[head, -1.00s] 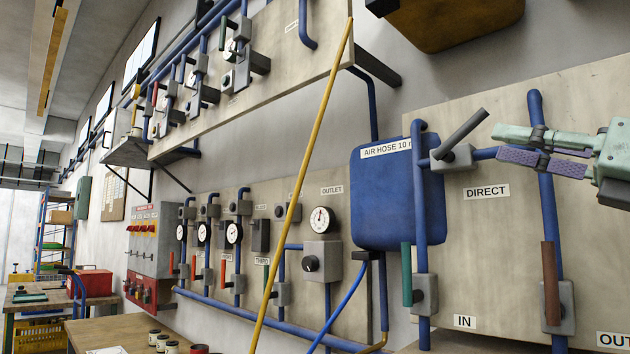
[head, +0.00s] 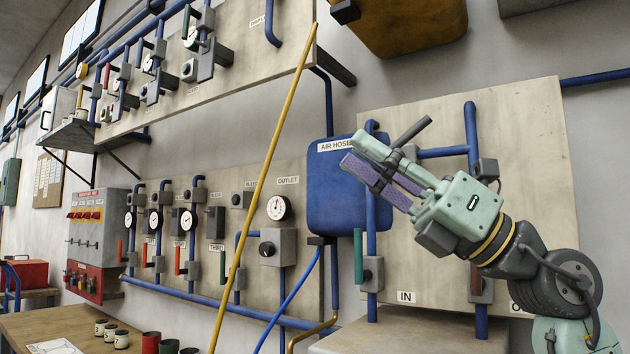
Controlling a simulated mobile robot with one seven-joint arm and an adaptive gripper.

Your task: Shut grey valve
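The grey valve handle (head: 412,130) sits on the pipework of the right-hand panel. It slants up to the right, across the line of the horizontal blue pipe.
A green-handled valve (head: 359,256) stands below left of my gripper. A brown-handled valve (head: 476,284) is partly behind my arm. The blue air hose box (head: 330,205) hangs behind the fingertips. A yellow pole (head: 262,190) leans diagonally to the left.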

